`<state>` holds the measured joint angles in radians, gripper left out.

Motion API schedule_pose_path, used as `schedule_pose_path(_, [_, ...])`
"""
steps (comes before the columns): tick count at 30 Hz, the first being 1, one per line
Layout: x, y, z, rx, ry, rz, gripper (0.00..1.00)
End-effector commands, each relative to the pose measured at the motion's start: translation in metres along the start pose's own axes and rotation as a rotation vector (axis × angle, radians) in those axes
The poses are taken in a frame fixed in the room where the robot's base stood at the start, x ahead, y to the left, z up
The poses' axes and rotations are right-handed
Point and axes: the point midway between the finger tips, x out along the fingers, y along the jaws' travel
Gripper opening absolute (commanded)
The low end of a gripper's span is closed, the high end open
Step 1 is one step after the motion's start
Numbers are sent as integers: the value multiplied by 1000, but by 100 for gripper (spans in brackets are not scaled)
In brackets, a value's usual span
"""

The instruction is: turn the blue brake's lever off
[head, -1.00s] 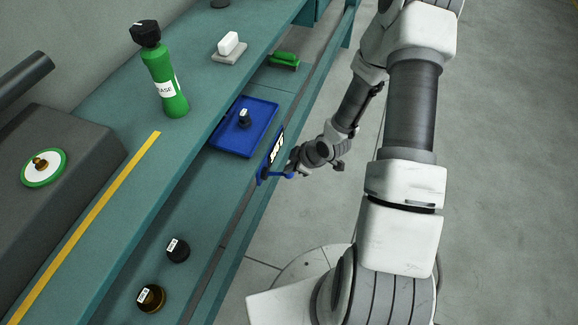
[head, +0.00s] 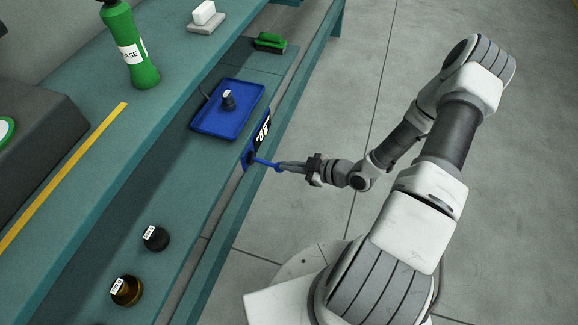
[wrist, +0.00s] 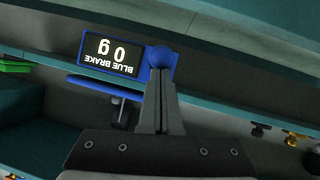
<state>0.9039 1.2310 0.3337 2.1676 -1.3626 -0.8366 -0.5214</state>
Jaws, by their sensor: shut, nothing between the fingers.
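The blue brake (head: 261,133) is a blue plate on the bench's front edge, with a black display panel. In the wrist view its panel (wrist: 110,52) appears upside down, with BLUE BRAKE and large white characters. Its blue lever (head: 265,162) sticks out from the plate, away from the bench, toward the right. The lever's round blue end (wrist: 160,57) shows in the wrist view just beyond my fingertips. My gripper (head: 283,167) is shut and empty, its tips at the lever's outer end. I cannot tell whether they touch it. The fingers (wrist: 160,80) hide part of the lever.
A blue tray (head: 205,125) with a small dark weight lies behind the brake. A green brush (head: 269,42), a black knob (head: 156,238) and a brass knob (head: 127,290) are on the lower shelf. A green bottle (head: 131,52) stands on the upper shelf. The floor at right is clear.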

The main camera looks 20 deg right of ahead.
Motion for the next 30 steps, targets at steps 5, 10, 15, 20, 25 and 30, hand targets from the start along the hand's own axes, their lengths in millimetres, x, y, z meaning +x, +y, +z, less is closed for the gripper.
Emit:
schedule_pose_path(5, [11, -4, 21, 3, 33, 3, 0])
schedule_pose_path(10, [17, -7, 33, 3, 33, 4, 0])
schedule_pose_path(15, [22, -8, 41, 4, 31, 4, 0])
schedule_pose_path(20, [25, -9, 45, 4, 30, 4, 0])
schedule_pose_path(25, [26, -10, 46, 4, 30, 4, 0])
schedule_pose_path(30, [27, -10, 46, 4, 30, 4, 0])
